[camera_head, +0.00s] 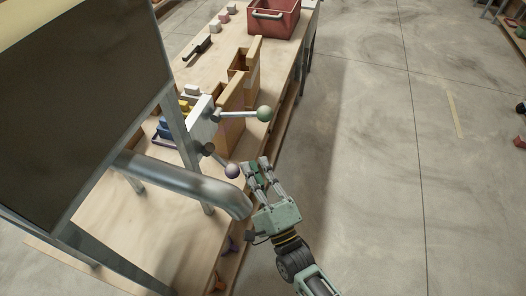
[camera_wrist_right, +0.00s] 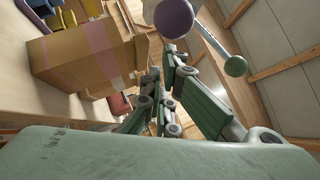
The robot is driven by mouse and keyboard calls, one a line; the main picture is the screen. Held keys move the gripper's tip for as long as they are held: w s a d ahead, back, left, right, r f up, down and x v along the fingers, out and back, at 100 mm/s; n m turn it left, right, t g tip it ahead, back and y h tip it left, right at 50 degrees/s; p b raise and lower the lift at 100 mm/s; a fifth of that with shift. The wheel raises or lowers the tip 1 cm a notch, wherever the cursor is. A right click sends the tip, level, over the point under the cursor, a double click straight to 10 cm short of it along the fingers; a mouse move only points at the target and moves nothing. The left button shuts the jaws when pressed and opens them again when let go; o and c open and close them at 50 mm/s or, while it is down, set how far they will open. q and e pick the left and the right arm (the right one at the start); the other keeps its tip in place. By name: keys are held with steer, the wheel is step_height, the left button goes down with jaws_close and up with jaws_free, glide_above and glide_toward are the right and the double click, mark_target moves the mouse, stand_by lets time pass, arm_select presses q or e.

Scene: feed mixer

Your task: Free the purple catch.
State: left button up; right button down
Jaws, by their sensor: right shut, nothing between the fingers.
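My right gripper (camera_head: 257,163) is shut and empty, just right of the purple ball. I see no clear contact with it. My left gripper is not in view.
A thick metal pipe (camera_head: 185,183) slants below the purple ball, close to my right gripper. The dark machine body (camera_head: 80,95) fills the upper left. Cardboard boxes (camera_head: 229,120) and a red bin (camera_head: 274,18) stand on the wooden table behind. Open floor lies to the right.

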steer(key=shift+s+a+m+h, duration=0.3)
steer(key=shift+s+h, duration=0.15)
steer(key=shift+s, duration=0.3)
steer(key=shift+s+a+m+h, duration=0.3)
steer(key=shift+s+h, duration=0.2)
steer(key=shift+s, duration=0.25)
steer(key=shift+s+a+m+h, duration=0.3)
steer(key=shift+s+h, duration=0.15)
steer(key=shift+s, duration=0.3)
